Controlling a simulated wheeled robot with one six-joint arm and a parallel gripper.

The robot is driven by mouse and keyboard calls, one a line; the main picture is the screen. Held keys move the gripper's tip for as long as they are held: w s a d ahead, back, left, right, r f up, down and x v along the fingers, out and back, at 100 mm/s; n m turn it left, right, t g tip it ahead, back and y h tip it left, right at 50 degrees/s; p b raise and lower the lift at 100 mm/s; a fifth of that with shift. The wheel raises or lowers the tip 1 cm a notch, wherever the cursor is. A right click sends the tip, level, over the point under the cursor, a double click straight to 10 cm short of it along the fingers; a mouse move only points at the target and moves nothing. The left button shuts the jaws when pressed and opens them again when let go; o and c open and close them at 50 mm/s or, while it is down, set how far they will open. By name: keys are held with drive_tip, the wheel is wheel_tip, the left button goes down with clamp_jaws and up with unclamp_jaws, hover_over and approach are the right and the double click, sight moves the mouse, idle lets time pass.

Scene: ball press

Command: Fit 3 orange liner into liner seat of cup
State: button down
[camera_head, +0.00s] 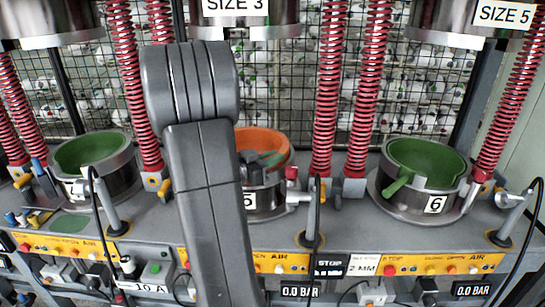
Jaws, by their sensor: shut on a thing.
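The orange liner (264,139) is at the middle cup (264,197), the one labelled 5, below the SIZE 3 sign. Its rim shows above the cup's metal wall. I cannot tell whether it is fully down in the liner seat. My gripper (268,163) is partly hidden behind my arm. Its dark grey parts reach inside the orange liner, and it is shut on the liner. My arm covers the left side of the cup and liner.
Cups with green liners stand at left (90,152) and right (426,158); the right one is labelled 6. Red springs (328,85) rise between the stations. Metal press heads hang above. Posts with black cables and a yellow control panel (442,264) line the front.

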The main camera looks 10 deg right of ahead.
drive_tip(key=shift+f, duration=0.1)
idle(0.3)
drive_tip(key=shift+f+b, duration=0.45)
drive_tip(key=shift+f, duration=0.2)
drive_tip(key=c, duration=1.3)
unclamp_jaws()
drive_tip(key=shift+s+a, duration=0.1)
drive_tip(key=shift+s+a, duration=0.25)
drive_tip(key=shift+a, duration=0.15)
drive_tip(key=shift+a+f, duration=0.1)
drive_tip(key=shift+s+a+f, duration=0.1)
drive_tip(key=shift+s, duration=0.05)
